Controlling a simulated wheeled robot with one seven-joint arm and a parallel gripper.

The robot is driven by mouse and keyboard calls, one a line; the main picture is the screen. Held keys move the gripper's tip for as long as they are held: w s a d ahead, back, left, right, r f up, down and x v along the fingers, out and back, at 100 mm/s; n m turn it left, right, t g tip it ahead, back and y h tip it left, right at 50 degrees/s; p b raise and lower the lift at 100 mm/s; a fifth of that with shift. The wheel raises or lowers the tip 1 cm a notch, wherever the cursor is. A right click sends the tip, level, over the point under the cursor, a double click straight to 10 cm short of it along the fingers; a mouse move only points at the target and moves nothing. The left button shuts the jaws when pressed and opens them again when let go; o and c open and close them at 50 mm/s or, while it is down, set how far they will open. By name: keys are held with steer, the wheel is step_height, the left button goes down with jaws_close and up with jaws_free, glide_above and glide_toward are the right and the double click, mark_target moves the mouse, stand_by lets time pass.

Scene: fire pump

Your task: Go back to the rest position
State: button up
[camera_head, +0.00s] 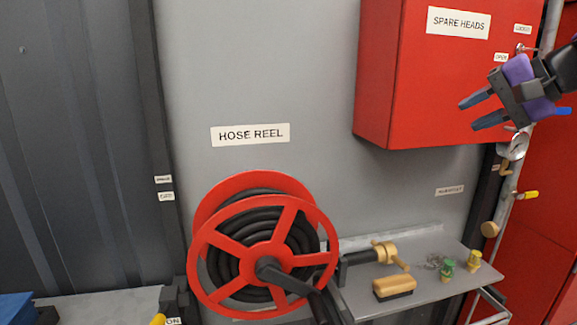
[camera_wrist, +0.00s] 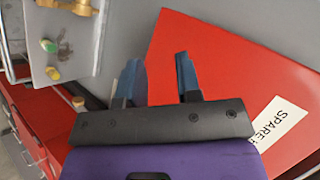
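My gripper (camera_head: 480,113) is at the upper right in the head view, in front of the red spare heads cabinet (camera_head: 400,70). Its two blue fingers point left and stand apart with nothing between them. In the wrist view my gripper (camera_wrist: 158,80) also shows its fingers spread and empty. The red cabinet (camera_wrist: 215,70) fills the background there, with its label partly cut off. I cannot tell from these frames whether the fingers touch the cabinet.
A red hose reel (camera_head: 262,245) with black hose is mounted low in the middle. A grey shelf (camera_head: 425,285) at the lower right bears a brass nozzle (camera_head: 385,253), a brush (camera_head: 394,288) and small green and yellow items. A pipe with valves runs down the right.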

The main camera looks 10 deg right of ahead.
steer(key=s+a+f+n+g+h, duration=0.4)
steer(key=s+a+f+n, duration=0.4)
steer(key=s+f, duration=0.3)
steer(key=shift+s+a+f+n+h, duration=0.35)
steer(key=shift+s+a+h, duration=0.3)
steer(key=shift+s+h, duration=0.25)
steer(key=shift+o, duration=0.5)
steer(key=shift+r, duration=0.1)
